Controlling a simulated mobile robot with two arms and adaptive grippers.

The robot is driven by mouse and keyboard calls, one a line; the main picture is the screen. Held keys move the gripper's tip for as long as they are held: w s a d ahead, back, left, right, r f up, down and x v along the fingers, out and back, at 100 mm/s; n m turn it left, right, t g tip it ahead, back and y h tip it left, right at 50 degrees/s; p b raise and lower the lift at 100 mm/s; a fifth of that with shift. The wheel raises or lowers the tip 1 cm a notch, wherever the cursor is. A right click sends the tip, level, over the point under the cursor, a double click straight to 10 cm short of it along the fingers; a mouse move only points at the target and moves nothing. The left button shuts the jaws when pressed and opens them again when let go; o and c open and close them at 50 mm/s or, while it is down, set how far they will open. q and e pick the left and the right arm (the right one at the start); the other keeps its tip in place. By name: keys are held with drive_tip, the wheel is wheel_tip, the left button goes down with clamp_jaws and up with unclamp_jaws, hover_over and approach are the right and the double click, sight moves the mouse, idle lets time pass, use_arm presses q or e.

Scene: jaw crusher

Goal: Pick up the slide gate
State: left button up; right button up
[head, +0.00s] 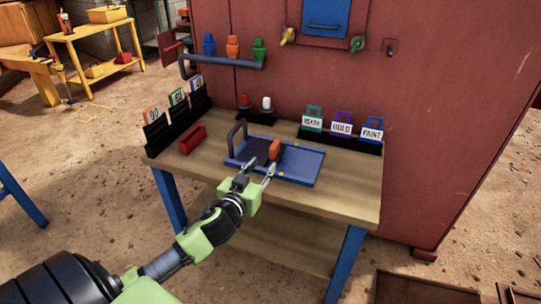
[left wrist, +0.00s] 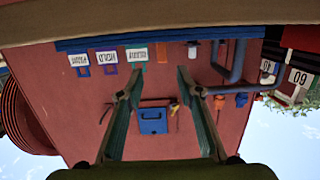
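A dark flat plate (head: 257,149) with an orange grip (head: 275,149) at its right end lies on a blue tray (head: 302,168) on the workbench. It looks like the slide gate, though I cannot be sure. My left gripper (head: 259,167) is open and empty at the tray's near side, pointing at the plate and grip. In the left wrist view, my left gripper (left wrist: 161,75) has its fingers spread, with the orange grip (left wrist: 162,53) beyond and between the tips. The tray's edge (left wrist: 100,43) shows above. My right gripper is not in view.
A grey upright handle (head: 235,137) stands at the tray's left. READY, HOLD and PAINT tags (head: 342,124) stand at the right, numbered cards (head: 176,98) at the left. A red block (head: 192,139) lies near them. The red machine wall (head: 440,130) rises behind the workbench (head: 345,190).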

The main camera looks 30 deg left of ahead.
sight(272, 151)
use_arm(q)
drive_tip(key=x, duration=0.6)
drive_tip(key=shift+f+b, duration=0.1)
drive_tip(key=shift+b, duration=0.2)
drive_tip(key=shift+a+b+x, duration=0.1)
drive_tip(key=shift+b+x, duration=0.1)
drive_tip(key=shift+x, duration=0.95)
drive_tip(key=shift+a+b+x, duration=0.15)
drive_tip(key=shift+x, duration=1)
drive_tip(key=shift+f, duration=0.1)
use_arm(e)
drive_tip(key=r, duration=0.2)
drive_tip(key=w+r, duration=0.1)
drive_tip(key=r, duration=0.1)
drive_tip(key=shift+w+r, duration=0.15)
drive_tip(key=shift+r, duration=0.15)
use_arm(q)
clamp_jaws()
drive_tip(key=shift+r, duration=0.4)
drive_tip(key=shift+w+f, duration=0.1)
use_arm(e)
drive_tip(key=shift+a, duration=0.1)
